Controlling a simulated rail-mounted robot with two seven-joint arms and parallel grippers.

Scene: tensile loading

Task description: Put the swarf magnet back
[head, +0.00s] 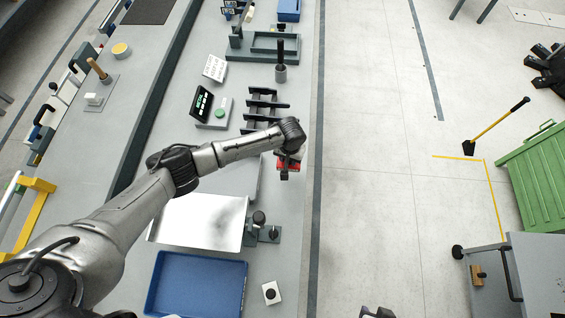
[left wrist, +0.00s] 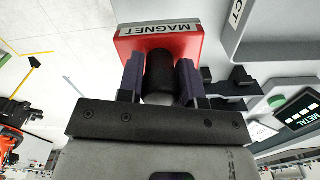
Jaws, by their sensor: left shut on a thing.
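The swarf magnet (left wrist: 165,50) is a red block labelled MAGNET with a black upright handle (left wrist: 160,75). My left gripper (left wrist: 160,88) is shut on the handle, with one finger on each side. In the head view the red of the magnet (head: 289,164) shows below my left wrist, near the bench's right edge. My left gripper (head: 286,174) partly covers it there. I cannot tell whether the magnet's underside touches anything. A dark part (head: 378,313) at the bottom edge may be my right gripper; its fingers cannot be made out.
A black rack (head: 264,105), a display with a green button (head: 212,108) and a grey fixture (head: 262,50) stand farther back. Open floor lies right of the bench.

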